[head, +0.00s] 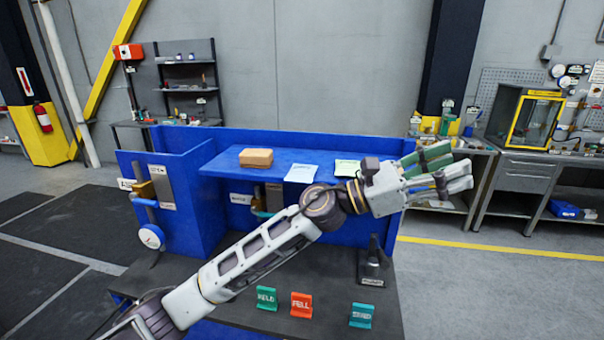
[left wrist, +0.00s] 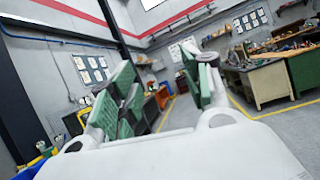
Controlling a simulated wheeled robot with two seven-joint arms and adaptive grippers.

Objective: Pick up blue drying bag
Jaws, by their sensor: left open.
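A flat pale-blue packet (head: 301,173), which looks like the blue drying bag, lies on the blue shelf (head: 225,162). A pale-green packet (head: 346,168) lies to its right on the same shelf, partly close behind my left arm. My left gripper (head: 452,172) is open and empty, to the right of both packets and past the shelf's right end. Its green-padded fingers point right, away from the packets. In the left wrist view the spread fingers (left wrist: 165,85) have nothing between them, and no packet shows there. My right gripper is not in view.
A brown box (head: 256,158) sits on the shelf left of the packets. Below, the dark bench holds green (head: 266,298), red (head: 301,305) and teal (head: 362,315) labelled stands and a black upright fixture (head: 374,265). A grey workbench (head: 525,172) stands at right.

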